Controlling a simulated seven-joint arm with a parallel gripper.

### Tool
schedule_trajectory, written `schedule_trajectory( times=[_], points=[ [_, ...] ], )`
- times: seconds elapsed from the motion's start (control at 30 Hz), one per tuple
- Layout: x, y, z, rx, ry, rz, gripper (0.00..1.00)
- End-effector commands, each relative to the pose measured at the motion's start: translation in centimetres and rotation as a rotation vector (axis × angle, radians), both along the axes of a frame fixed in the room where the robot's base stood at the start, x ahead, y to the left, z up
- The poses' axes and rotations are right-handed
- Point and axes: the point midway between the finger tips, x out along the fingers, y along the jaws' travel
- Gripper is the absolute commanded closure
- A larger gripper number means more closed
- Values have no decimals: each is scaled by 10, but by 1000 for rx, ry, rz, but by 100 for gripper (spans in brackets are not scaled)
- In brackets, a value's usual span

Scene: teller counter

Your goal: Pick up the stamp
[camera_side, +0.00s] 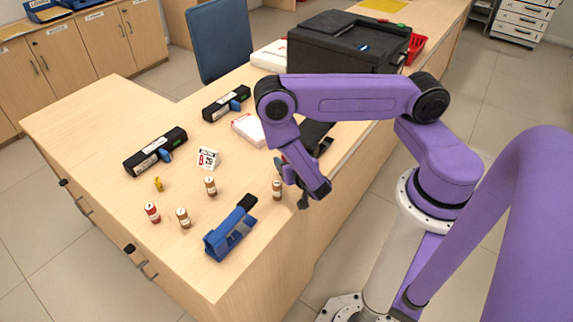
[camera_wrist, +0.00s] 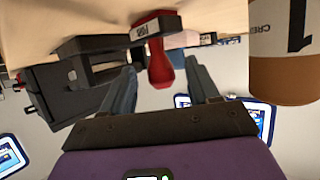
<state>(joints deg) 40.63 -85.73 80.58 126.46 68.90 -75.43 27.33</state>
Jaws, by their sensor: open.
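My gripper (camera_side: 293,184) is low near the counter's right edge, close to a brown paper-wrapped cylinder. In the wrist view my gripper (camera_wrist: 160,88) is open, with no finger visibly closed on anything.
The brown cylinder (camera_side: 277,190) stands by my gripper and looms large in the wrist view (camera_wrist: 283,55). A black holder (camera_side: 318,137) lies behind my wrist. A blue device (camera_side: 230,236) is at the front. A black printer (camera_side: 345,42) stands at the back.

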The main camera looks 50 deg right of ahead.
Motion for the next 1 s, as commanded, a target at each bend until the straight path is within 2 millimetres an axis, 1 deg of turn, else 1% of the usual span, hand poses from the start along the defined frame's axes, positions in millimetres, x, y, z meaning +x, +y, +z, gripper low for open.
schedule_trajectory(
  times=[0.1,0.2,0.43,0.47,0.5,0.57,0.6,0.63,1.0],
  points=[
    [12,-8,-6,1,-1,-4,40],
    [17,-11,-8,1,-1,-2,40],
    [18,-11,-9,0,0,1,40],
    [18,-11,-9,0,0,1,43],
    [18,-11,-9,0,0,1,56],
    [18,-11,-9,0,0,1,76],
    [18,-11,-9,0,0,1,89],
    [18,-11,-9,0,0,1,95],
    [18,-11,-9,0,3,2,97]
  ],
)
